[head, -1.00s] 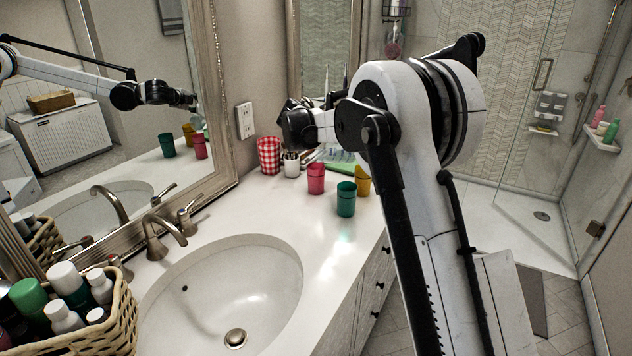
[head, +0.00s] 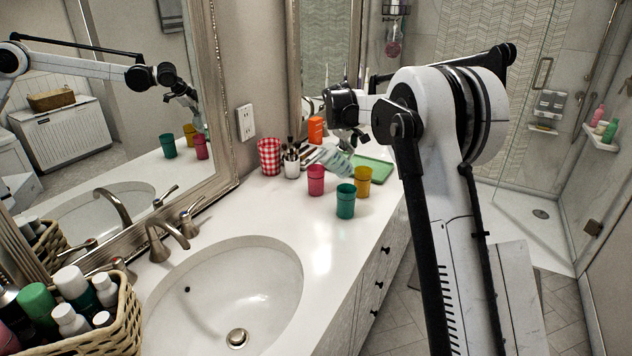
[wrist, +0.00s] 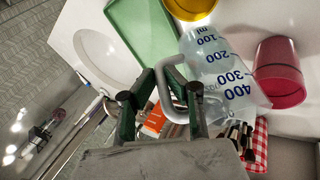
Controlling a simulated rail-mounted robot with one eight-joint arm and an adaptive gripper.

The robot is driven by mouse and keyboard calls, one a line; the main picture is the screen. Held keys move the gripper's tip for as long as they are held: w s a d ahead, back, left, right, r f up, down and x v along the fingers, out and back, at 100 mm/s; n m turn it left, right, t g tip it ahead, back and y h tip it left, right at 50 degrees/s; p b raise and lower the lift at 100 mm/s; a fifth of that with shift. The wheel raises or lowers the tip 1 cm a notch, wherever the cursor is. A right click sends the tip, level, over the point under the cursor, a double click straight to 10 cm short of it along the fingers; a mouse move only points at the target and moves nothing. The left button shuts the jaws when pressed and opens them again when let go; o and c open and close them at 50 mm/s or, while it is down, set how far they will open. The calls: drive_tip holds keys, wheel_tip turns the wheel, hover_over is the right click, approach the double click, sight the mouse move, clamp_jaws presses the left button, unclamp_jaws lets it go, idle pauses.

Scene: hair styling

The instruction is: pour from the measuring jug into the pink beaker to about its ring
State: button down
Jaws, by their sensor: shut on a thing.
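The measuring jug (head: 336,161) is clear, with blue marks, and hangs tilted behind the pink beaker in the head view. In the wrist view the jug (wrist: 222,68) shows its numbers, its 400 end towards the pink beaker. My gripper (head: 361,137) is shut on the jug's handle; the wrist view shows the handle between its dark green fingers (wrist: 165,88). The pink beaker (head: 316,181) stands upright on the counter, apart from the jug, and also shows in the wrist view (wrist: 279,78).
A yellow beaker (head: 363,182) and a teal beaker (head: 345,202) stand close right of the pink one.

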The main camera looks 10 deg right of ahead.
drive_tip(key=shift+d+f+g+y+p, duration=0.1)
drive_tip(key=shift+d+g+y+p, duration=0.15)
drive_tip(key=shift+y, duration=0.3)
drive_tip(key=shift+g+y+p, duration=0.15)
drive_tip(key=shift+y+p, duration=0.2)
drive_tip(key=shift+y, duration=0.2)
drive_tip(key=shift+a+f+m+y, duration=0.1)
drive_tip(key=shift+m+y, duration=0.2)
drive_tip(key=shift+y, duration=0.2)
wheel_tip(320, 180, up, 4)
drive_tip(key=y+p, duration=0.2)
drive_tip(key=p, duration=0.1)
drive_tip(key=shift+a+f+g, duration=0.1)
drive_tip(key=shift+f+g, duration=0.15)
drive_tip(key=shift+g, duration=0.15)
drive_tip(key=shift+a+r+m+y, duration=0.2)
drive_tip(key=shift+r+m+y, duration=0.1)
drive_tip(key=shift+r+y, duration=0.15)
drive_tip(key=shift+s+a+f+g+y, duration=0.1)
drive_tip(key=shift+a+f+g+y, duration=0.05)
drive_tip(key=shift+f+y, duration=0.3)
drive_tip(key=shift+a+f+g+y, duration=0.15)
drive_tip(key=shift+f+y, duration=0.15)
drive_tip(key=shift+f, duration=0.1)
drive_tip(key=shift+r, duration=0.15)
drive_tip(key=shift+r+p, duration=1)
drive_tip(key=shift+r, duration=1)
